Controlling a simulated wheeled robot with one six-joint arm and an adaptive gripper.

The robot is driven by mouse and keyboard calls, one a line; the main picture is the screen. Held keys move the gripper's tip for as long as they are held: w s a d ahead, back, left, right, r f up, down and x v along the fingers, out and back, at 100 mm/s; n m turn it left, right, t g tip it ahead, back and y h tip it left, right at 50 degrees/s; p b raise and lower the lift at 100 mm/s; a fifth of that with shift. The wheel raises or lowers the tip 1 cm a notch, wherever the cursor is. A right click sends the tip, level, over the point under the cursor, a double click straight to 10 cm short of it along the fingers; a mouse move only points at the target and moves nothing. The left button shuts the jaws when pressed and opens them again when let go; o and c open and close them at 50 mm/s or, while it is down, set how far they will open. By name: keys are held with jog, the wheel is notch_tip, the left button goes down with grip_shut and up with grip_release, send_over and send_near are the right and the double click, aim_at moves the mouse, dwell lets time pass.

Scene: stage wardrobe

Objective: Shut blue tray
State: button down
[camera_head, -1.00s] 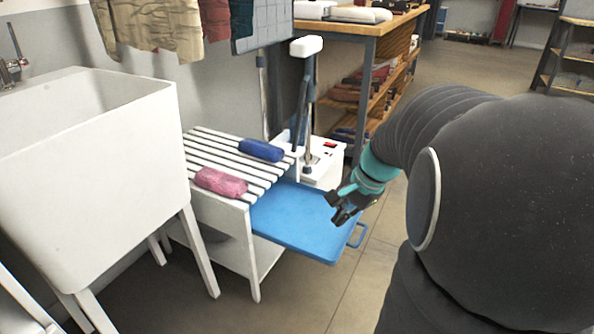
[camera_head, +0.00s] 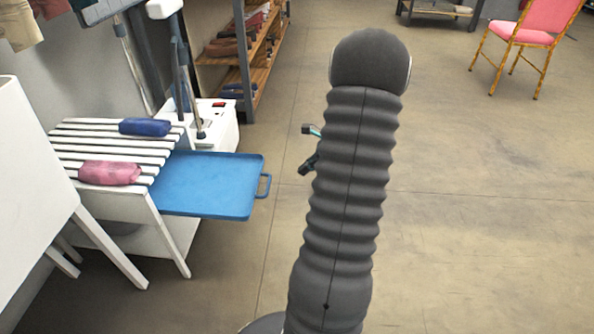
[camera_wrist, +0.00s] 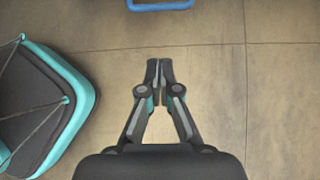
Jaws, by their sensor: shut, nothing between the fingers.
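The blue tray (camera_head: 208,184) sticks out to the right from under the white slatted top of a low stand, pulled well out. Its blue loop handle (camera_head: 265,186) is on its right end. In the wrist view the handle (camera_wrist: 161,6) shows at the top edge, ahead of the fingertips and apart from them. My gripper (camera_wrist: 160,62) is shut and empty, with bare floor under it. In the head view only part of my gripper (camera_head: 307,165) shows, to the right of the handle; my arm hides the rest.
A dark blue roll (camera_head: 145,127) and a pink roll (camera_head: 109,173) lie on the slatted stand (camera_head: 80,152). A white box (camera_head: 217,125) is behind the tray. Floor to the right is clear up to a pink chair (camera_head: 527,40).

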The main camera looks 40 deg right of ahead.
jog(key=w+a+r+x, duration=0.1)
jog(key=x, duration=1)
jog(key=shift+w+a+r, duration=0.2)
jog(key=shift+w, duration=0.15)
